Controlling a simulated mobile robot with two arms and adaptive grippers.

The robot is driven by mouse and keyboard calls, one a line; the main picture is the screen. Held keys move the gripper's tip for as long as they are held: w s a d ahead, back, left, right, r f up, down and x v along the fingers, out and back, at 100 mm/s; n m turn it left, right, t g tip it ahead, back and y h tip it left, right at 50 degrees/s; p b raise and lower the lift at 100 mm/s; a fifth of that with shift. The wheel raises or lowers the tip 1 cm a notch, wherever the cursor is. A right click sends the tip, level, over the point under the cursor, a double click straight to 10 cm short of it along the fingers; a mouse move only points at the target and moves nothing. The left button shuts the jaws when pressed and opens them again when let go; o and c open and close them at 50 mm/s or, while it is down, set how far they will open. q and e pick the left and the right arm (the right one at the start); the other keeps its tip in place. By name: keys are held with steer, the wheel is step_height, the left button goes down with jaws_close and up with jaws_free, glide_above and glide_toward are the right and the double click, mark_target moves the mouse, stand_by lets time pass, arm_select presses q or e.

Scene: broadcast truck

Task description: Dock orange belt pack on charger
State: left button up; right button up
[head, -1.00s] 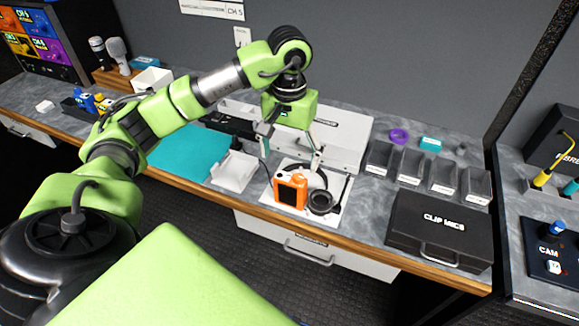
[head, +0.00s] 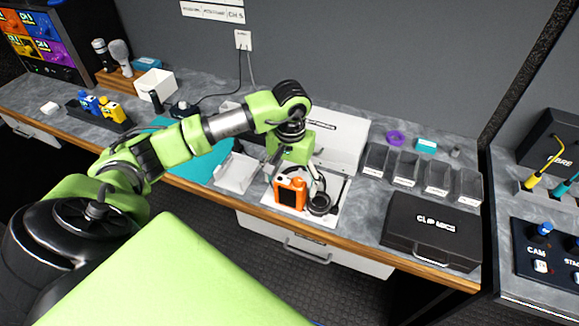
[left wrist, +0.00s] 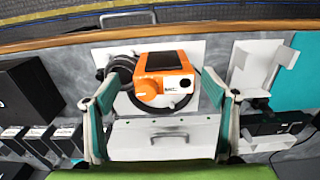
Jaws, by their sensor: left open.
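My left gripper (head: 293,179) is open just above and around the pack. In the left wrist view, the orange belt pack (left wrist: 168,74) lies between the two spread fingers of the left gripper (left wrist: 175,82), with gaps at both sides. The dark charger (head: 122,122) at the left of the counter holds blue packs (head: 89,104) and a yellow pack (head: 112,110). Its free slots are too small to make out. My right gripper is out of view.
A white tray (head: 236,174) and teal mat (head: 205,164) lie left of the pack. A white case (head: 340,145) stands behind it. Dark bins (head: 407,168) and a black case (head: 434,228) are at right.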

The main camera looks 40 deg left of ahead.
arm_select(q)
steer(key=f, duration=0.1)
steer(key=f+p, duration=0.2)
steer(key=shift+a+f, duration=0.15)
steer(key=shift+a, duration=0.15)
steer(key=shift+w+f, duration=0.1)
steer(key=shift+f, duration=0.4)
steer(key=c, duration=1.3)
steer(key=shift+c, duration=0.2)
